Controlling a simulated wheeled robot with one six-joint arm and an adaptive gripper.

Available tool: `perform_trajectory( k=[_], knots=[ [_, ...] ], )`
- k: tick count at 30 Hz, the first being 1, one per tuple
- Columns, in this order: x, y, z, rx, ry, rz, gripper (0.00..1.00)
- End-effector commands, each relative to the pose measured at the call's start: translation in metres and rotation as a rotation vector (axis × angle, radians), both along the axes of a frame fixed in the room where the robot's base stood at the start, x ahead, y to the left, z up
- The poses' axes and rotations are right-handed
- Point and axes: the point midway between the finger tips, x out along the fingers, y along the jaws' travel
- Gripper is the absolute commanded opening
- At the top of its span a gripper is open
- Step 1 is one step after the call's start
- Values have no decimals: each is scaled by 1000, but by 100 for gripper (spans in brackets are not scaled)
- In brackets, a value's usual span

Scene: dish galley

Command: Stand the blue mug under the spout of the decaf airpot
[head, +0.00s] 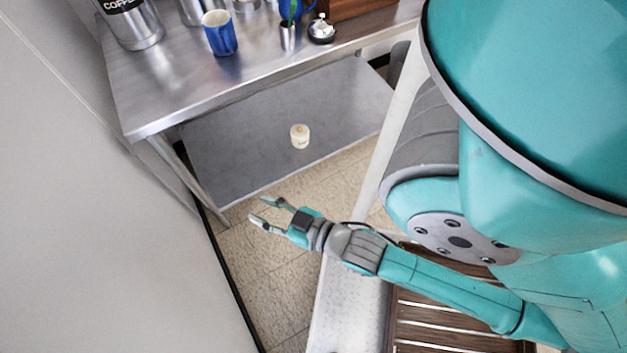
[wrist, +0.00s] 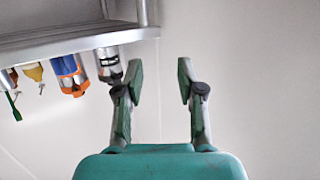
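The blue mug (head: 221,38) stands upright near the front of the steel counter, its pale inside showing. An airpot marked COFFEE (head: 138,28) stands to its left. A second metal airpot (head: 192,12), cut off by the top edge, stands behind the mug; its label is not visible. The wrist view looks upside down. It shows a black-labelled airpot (wrist: 108,62) and an orange-topped airpot (wrist: 72,87) with a blue shape in front; I cannot read decaf on either. My gripper (head: 267,212) is open and empty, low in front of the counter and well away from the mug.
Right of the mug are a steel cup (head: 288,38), a blue container with something green (head: 292,10), a bell (head: 322,30) and a wooden box (head: 350,8). A cream jar (head: 300,136) sits on the lower shelf (head: 235,150). A wall (head: 90,220) closes off the left.

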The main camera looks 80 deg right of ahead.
Motion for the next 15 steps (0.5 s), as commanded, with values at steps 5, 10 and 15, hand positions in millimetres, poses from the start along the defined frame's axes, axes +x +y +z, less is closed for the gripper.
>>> perform_trajectory(
  k=[5, 10, 15],
  knots=[
    [-56, 41, 4, 15, 48, 132, 38],
    [-95, 59, 15, 21, 74, 219, 38],
    [-113, 65, 22, 22, 87, 259, 38]
  ],
)
